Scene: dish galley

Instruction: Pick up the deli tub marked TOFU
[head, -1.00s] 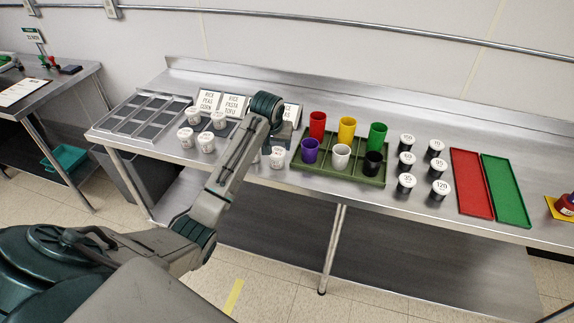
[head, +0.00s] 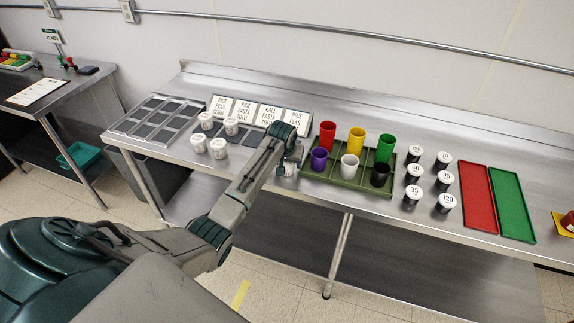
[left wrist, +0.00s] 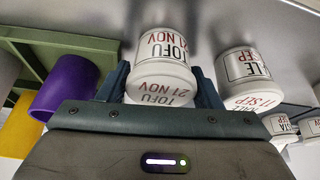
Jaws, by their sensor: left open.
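The deli tub marked TOFU (left wrist: 162,68) is white, with TOFU 21 NOV on its lid and side, in the left wrist view. My left gripper (left wrist: 160,82) is open, with one finger on each side of this tub. I cannot tell whether the fingers touch it. In the head view my left gripper (head: 292,160) reaches down at the front of the steel table, left of the cup tray. A white tub (head: 289,170) shows partly beneath it there, its label unreadable. My right gripper is not in view.
A tub marked KALE (left wrist: 243,75) stands close beside the TOFU tub. The purple cup (left wrist: 70,85) in the green tray (head: 345,183) is close on the other side. More white tubs (head: 218,148) stand left, before label cards (head: 270,117).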

